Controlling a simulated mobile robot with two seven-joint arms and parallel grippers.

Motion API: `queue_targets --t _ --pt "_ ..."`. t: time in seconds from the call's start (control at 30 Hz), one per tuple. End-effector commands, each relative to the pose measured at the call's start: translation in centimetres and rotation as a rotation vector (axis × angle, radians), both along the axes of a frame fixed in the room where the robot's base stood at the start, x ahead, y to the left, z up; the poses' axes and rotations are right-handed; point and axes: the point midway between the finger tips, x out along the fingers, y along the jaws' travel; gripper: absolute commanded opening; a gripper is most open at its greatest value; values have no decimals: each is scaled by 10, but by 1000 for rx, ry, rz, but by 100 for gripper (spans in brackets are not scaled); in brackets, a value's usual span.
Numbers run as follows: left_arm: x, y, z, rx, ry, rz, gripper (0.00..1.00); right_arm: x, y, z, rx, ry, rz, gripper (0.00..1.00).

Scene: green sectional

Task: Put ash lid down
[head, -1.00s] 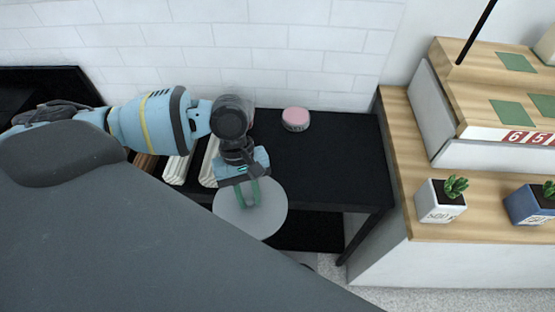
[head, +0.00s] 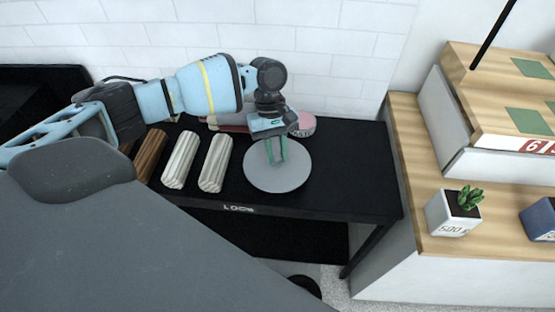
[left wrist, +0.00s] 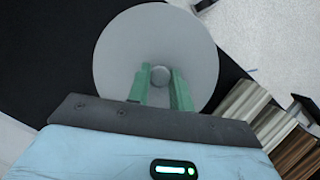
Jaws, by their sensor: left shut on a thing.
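The ash lid is a round light-grey disc (head: 277,178) with a small knob at its centre. In the head view it is over the right part of the black table (head: 345,185), near the front edge. My left gripper (head: 276,160) points down at the lid's middle, its green fingers shut on the knob. In the left wrist view the lid (left wrist: 120,60) fills the upper middle, with the knob between the fingers (left wrist: 160,85). I cannot tell whether the lid touches the table. My right gripper is not in view.
Several logs (head: 181,160) lie left of the lid on the table. A pink-topped tin (head: 305,124) stands behind it, partly hidden by my arm. A wooden counter with a potted plant (head: 454,212) stands at the right. The table is bare right of the lid.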

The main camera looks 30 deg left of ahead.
Motion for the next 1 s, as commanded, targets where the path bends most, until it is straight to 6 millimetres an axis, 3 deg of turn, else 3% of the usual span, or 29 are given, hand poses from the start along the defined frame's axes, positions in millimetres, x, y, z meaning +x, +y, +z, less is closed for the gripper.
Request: queue_targets --t 0.23,0.53,0.87,0.9,1.0 --pt "1 0 -3 0 0 -1 0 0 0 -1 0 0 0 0" --pt "1 0 -35 0 2 1 0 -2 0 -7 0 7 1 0" --pt "1 0 -37 -1 1 0 0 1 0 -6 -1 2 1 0" --pt "1 0 -37 0 0 0 23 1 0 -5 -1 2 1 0" --pt "1 0 -37 0 0 0 36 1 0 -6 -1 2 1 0"
